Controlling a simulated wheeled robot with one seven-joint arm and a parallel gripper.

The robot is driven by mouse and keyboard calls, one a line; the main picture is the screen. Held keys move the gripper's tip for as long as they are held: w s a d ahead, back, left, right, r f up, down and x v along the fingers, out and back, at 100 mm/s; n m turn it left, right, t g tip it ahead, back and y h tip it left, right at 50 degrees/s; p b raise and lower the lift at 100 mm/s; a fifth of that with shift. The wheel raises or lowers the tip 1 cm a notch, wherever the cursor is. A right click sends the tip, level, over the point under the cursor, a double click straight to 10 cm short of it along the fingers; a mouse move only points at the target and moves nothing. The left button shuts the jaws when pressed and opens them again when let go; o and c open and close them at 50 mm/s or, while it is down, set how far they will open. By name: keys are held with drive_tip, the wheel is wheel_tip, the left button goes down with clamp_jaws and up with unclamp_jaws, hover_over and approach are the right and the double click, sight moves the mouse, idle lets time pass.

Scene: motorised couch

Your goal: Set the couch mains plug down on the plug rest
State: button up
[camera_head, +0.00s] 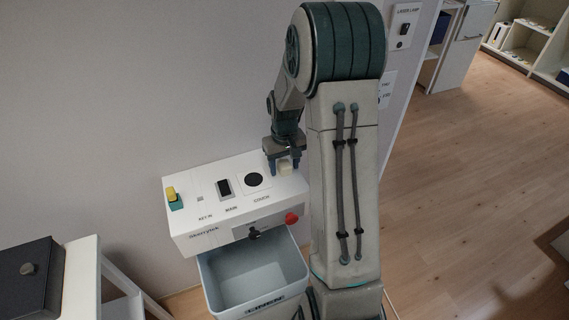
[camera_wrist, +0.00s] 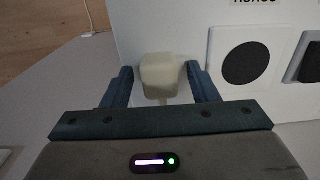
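The cream, block-shaped plug (camera_wrist: 160,75) is between the two blue fingers of my gripper (camera_wrist: 160,82) in the wrist view. A narrow gap shows on each side of it, so the fingers are around it and appear open. In the head view the plug (camera_head: 285,168) is below my gripper (camera_head: 284,165), at the back right of the white control box (camera_head: 215,235). I cannot tell whether its underside touches the box. A round black socket face (camera_head: 254,179) is beside it on the box top. I cannot pick out a separate plug rest.
The box also carries a black switch (camera_head: 224,187), a yellow-and-green key part (camera_head: 173,198) and a red knob (camera_head: 291,218). A grey bin (camera_head: 250,275) is below its front. A dark case (camera_head: 30,280) is on a white stand at left. Open wooden floor lies right.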

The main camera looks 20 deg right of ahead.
sight(285, 163)
wheel_tip(285, 163, up, 11)
drive_tip(key=s+a+r+t, duration=0.1)
drive_tip(key=s+a+r, duration=0.1)
drive_tip(key=s, duration=0.5)
drive_tip(key=s+a+r+t, duration=0.1)
drive_tip(key=s+a, duration=0.3)
drive_tip(key=s, duration=0.3)
drive_tip(key=s+a+r+t, duration=0.1)
drive_tip(key=s+a+r, duration=0.1)
drive_tip(key=s, duration=0.5)
drive_tip(key=shift+a+r, duration=0.35)
drive_tip(key=shift+a, duration=0.4)
drive_tip(key=shift+w, duration=0.1)
